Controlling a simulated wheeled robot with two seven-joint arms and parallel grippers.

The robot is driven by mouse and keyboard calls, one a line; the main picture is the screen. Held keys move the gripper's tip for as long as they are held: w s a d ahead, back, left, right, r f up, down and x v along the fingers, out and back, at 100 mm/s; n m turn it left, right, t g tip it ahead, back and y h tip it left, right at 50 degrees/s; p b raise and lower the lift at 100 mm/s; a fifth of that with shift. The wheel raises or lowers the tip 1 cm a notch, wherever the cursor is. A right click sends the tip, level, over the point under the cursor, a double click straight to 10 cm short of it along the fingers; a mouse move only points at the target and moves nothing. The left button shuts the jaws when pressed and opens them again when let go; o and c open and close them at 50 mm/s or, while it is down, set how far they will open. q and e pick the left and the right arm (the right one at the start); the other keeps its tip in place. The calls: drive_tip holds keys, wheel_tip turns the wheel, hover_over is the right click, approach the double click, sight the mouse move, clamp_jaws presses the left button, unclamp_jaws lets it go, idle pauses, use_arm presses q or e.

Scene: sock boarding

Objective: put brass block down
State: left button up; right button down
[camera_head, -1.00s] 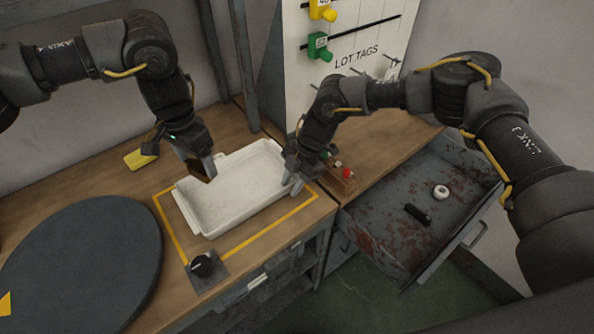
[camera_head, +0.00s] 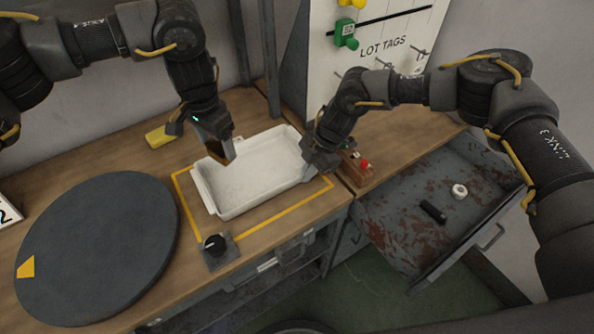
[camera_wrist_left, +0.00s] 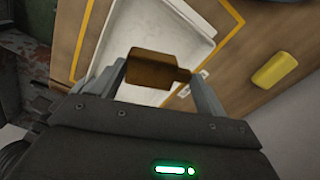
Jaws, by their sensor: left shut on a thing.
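The brass block (camera_wrist_left: 155,68) is brown and boxy, with a narrow tab at one side in the left wrist view. My left gripper (camera_head: 226,158) is shut on it and holds it above the left end of the white tray (camera_head: 207,193). The fingers hide most of the block in the head view. The tray also shows beneath the block in the left wrist view (camera_wrist_left: 140,25). My right gripper (camera_head: 313,172) is at the tray's right end, fingers pointing down; its fingertips are too small and dark to tell whether they are open.
A yellow block (camera_head: 159,137) lies behind the tray. A dark round turntable (camera_head: 95,250) is at left, a black knob (camera_head: 215,246) in front. A button box (camera_head: 356,168) stands right of the tray, above an open drawer (camera_head: 395,215) holding a black cylinder (camera_head: 433,211) and white ring (camera_head: 459,191).

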use_arm(q)
drive_tip(key=f, duration=0.2)
drive_tip(key=shift+w+a+f, duration=0.2)
drive_tip(key=shift+w+f, duration=0.1)
drive_tip(key=shift+f, duration=0.05)
hover_over(229, 183)
drive_tip(key=shift+f, duration=4.7)
drive_tip(key=o, duration=1.2)
drive_tip(key=shift+f, duration=0.15)
wheel_tip(229, 183, up, 12)
drive_tip(key=shift+s+r, duration=0.1)
drive_tip(key=shift+r, duration=0.05)
use_arm(e)
drive_tip(key=c, duration=1.6)
unclamp_jaws()
